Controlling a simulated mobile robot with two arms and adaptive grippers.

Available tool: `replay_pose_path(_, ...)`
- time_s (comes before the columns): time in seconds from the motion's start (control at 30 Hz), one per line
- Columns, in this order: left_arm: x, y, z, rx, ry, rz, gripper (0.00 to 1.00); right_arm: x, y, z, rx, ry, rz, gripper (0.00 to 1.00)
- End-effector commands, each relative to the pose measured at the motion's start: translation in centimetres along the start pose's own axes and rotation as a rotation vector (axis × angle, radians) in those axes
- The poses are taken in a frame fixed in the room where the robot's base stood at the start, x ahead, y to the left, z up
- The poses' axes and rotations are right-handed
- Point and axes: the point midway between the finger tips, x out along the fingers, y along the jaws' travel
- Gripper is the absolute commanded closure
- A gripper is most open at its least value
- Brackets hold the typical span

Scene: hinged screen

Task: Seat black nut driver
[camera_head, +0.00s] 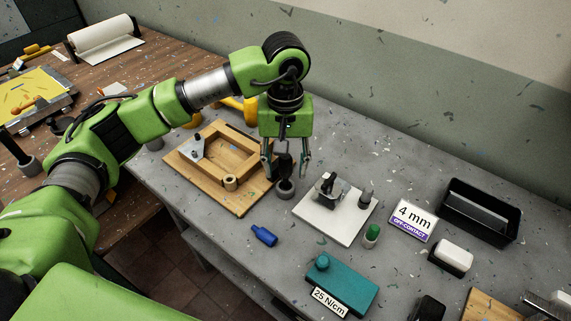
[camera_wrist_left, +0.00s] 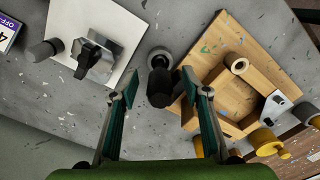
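The black nut driver (camera_head: 284,162) stands roughly upright at a grey round holder (camera_head: 286,188) on the bench, in front of the wooden frame. In the left wrist view the black handle (camera_wrist_left: 160,86) lies between my fingers, with the grey holder (camera_wrist_left: 160,57) beyond it. My left gripper (camera_head: 285,170) points down over the driver. Its fingers are open on either side of the handle, with a visible gap on both sides in the wrist view. How deep the driver sits in the holder is hard to tell. My right gripper is not in view.
A wooden frame (camera_head: 187,170) on a board is left of the holder; a white plate (camera_head: 345,232) with a clamp is right. A blue handle (camera_head: 263,236), green-capped piece (camera_head: 372,234), teal block (camera_head: 345,290), "4 mm" card (camera_head: 412,220) and black tray (camera_head: 480,213) lie around.

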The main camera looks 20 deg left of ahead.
Motion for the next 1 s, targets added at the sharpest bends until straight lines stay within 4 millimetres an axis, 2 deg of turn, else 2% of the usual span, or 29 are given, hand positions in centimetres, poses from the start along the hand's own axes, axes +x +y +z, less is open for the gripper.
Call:
replay_pose_path(0.37, -0.4, 0.0, 0.0, 0.0, 0.001, 0.001, 0.57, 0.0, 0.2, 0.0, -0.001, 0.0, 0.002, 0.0)
replay_pose_path(0.47, -1.7, 0.1, -0.1, 0.0, 0.003, 0.002, 0.57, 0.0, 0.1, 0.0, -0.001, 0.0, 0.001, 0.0)
replay_pose_path(0.8, -8.8, 0.0, -0.1, 0.0, 0.004, 0.002, 0.57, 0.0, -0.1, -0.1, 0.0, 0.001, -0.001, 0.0)
replay_pose_path(1.0, -11.4, 0.0, 0.0, 0.0, 0.002, 0.001, 0.57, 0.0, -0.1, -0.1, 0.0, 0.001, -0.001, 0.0)
